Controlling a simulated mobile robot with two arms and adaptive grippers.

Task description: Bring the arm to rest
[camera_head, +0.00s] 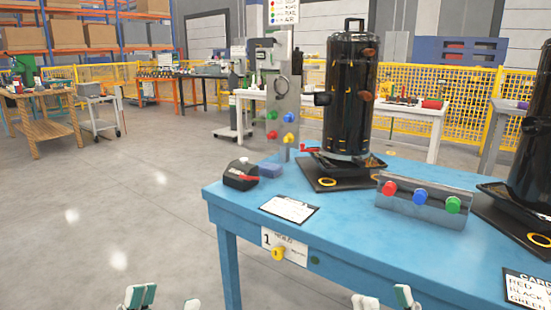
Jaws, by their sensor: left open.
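My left gripper (165,301) is at the bottom edge of the head view, left of the blue table, over the grey floor. Its white fingertips with green pads stand apart, with nothing between them. My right gripper (386,301) is at the bottom edge, in front of the table's front side. Its fingertips are also apart and I see nothing between them. Only the tips of both grippers show; the arms are out of view.
A blue table (370,235) fills the right side. It carries a black compressor (350,95), a grey block with coloured knobs (420,203), a clipboard (290,209) and a small black device (240,175). Another black compressor (535,140) is at the right edge. Open floor (110,220) lies left.

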